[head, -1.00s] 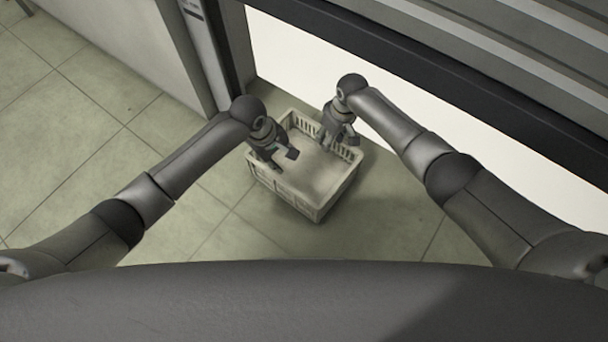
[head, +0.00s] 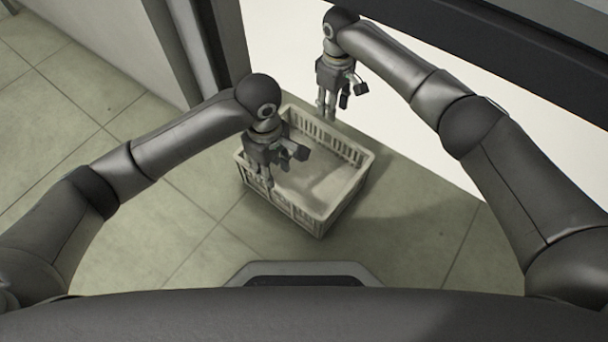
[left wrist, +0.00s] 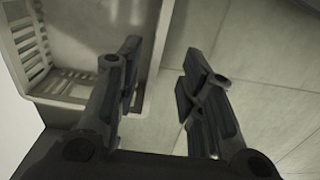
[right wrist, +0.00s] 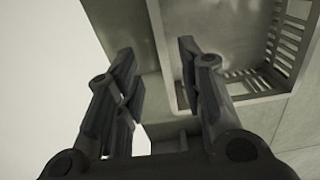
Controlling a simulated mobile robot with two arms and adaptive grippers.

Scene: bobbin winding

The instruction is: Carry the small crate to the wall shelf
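The small crate (head: 318,213) is pale, open-topped and slotted, and appears to stand on the tiled floor. Its inside looks empty. My left gripper (head: 284,168) is over the crate's left side in the head view. In the left wrist view its fingers (left wrist: 158,85) are apart, with the crate's edge (left wrist: 158,40) showing between them. My right gripper (head: 341,104) is above the crate's far side. In the right wrist view its fingers (right wrist: 158,85) are spread and empty, with the crate (right wrist: 285,45) at the right. Contact with the rim cannot be told. No wall shelf is identifiable.
A dark frame (head: 222,45) and a bright white area (head: 285,50) lie just behind the crate. A pale wall (head: 110,35) stands at the back left. Bare tiled floor (head: 200,225) is open to the left and in front.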

